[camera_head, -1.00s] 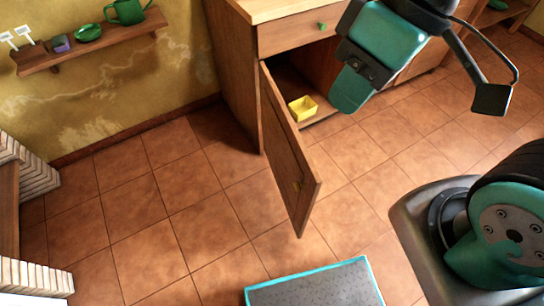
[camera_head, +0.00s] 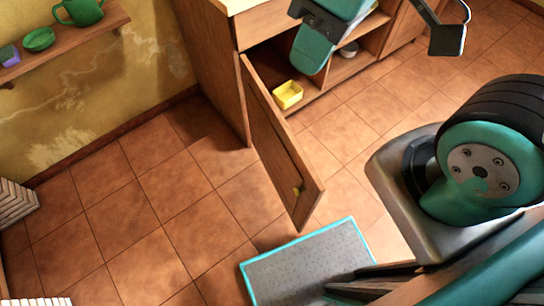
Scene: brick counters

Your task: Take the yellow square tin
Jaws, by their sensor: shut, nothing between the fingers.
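The yellow square tin (camera_head: 288,95) sits on the low floor of the open cabinet, near its front edge, with its open top facing up. My gripper (camera_head: 312,52) shows at the top of the view with teal and dark parts. Its fingers are shut and empty. In the picture it is just above and to the right of the tin, apart from it. My arm above it is cut off by the top edge.
The wooden cabinet door (camera_head: 277,150) stands open towards me, left of the tin. A wall shelf (camera_head: 75,40) at the upper left holds green dishes. The tiled floor left of the door is clear.

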